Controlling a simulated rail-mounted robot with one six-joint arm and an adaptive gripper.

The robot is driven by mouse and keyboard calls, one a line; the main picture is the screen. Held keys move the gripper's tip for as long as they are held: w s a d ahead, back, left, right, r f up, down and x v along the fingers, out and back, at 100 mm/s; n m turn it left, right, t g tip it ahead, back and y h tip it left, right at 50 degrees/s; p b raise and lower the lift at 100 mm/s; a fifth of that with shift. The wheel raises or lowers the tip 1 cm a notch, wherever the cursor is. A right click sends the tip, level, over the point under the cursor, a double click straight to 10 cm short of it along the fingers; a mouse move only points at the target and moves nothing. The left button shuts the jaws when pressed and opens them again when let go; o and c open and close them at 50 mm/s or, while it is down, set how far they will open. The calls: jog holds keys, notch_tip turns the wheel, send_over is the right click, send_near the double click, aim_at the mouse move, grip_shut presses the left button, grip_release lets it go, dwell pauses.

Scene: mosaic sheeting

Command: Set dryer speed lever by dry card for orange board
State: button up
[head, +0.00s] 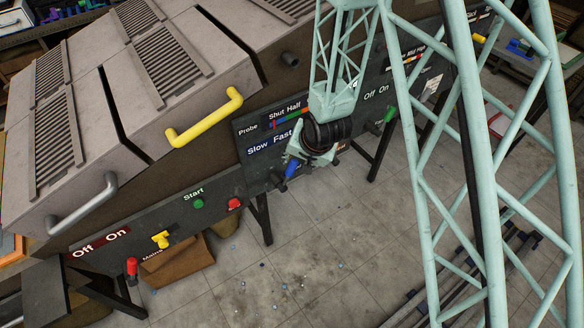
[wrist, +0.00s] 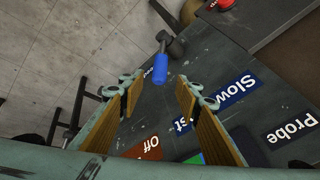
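A blue-handled lever (head: 290,168) sticks out from the dark control panel, below the "Slow Fast" label (head: 259,150). In the wrist view the blue handle (wrist: 160,68) lies ahead of the fingertips, roughly centred between them. My gripper (wrist: 158,92) is open with wood-coloured finger pads, and nothing is between them. In the head view my gripper (head: 300,150) is at the panel close to the lever and hides part of the labels. A pale card (head: 432,86) is on the panel's far right; its writing is too small to read. I cannot make out the orange board for certain.
A red knob (head: 234,204), a green Start button (head: 199,203), a yellow lever (head: 160,240) and a red lever (head: 132,266) line the left panel. A green lever (head: 390,114) is to the right. A yellow handle (head: 205,117) juts from the grey housing.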

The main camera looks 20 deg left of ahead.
aim_at(293, 166)
jog(key=shift+x, duration=5.65)
jog(key=shift+a, duration=0.1)
jog(key=shift+c, duration=0.4)
grip_shut()
